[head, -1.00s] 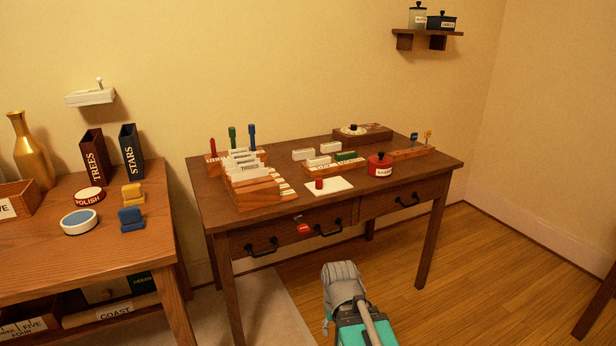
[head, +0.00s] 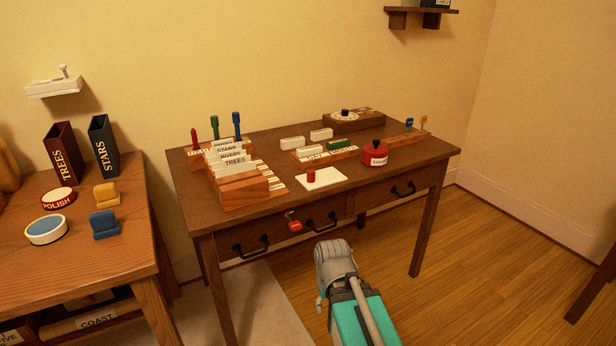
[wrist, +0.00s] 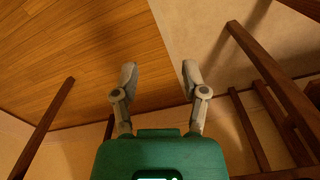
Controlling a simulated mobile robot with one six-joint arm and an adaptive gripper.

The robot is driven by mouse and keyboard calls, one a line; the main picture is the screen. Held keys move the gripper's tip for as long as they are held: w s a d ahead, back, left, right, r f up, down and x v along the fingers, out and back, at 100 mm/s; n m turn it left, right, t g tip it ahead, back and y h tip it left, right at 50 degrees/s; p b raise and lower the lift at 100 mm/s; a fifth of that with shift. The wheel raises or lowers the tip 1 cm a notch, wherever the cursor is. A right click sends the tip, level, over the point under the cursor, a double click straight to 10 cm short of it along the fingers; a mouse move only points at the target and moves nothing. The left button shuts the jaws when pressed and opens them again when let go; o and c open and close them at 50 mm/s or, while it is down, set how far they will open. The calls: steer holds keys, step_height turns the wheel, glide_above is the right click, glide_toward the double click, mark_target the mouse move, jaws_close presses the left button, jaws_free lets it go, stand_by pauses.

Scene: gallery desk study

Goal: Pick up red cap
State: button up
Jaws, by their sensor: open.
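A small red cap-like cylinder (head: 311,175) stands upright on a white card (head: 326,180) near the front edge of the dark desk (head: 290,205). My gripper (wrist: 159,78) shows in the wrist view with its two grey fingers apart and nothing between them. That view shows floor and wooden legs below desk height, and no red cap. In the head view my arm is in front of the desk, lower than its top and apart from the cylinder; the fingertips cannot be made out there.
Left of the card are a wooden file rack (head: 243,188) and red, green and blue upright pieces. A red lidded pot (head: 375,154) stands to the right. A red tag (head: 294,222) hangs at the drawer fronts. A lighter table (head: 110,262) stands at left; wood floor is open at right.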

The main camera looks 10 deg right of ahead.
steer(key=shift+o, duration=1.2)
steer(key=shift+r, duration=0.1)
step_height(320, 180, up, 38)
steer(key=m+p, duration=1)
steer(key=p, duration=2.8)
glide_above(311, 171)
steer(key=shift+a, duration=0.1)
step_height(311, 171, down, 9)
steer(key=b, duration=0.8)
steer(key=shift+r, duration=0.15)
steer(key=shift+b, duration=0.35)
steer(key=shift+f+b, duration=2.5)
steer(key=shift+f, duration=0.1)
steer(key=c, duration=0.8)
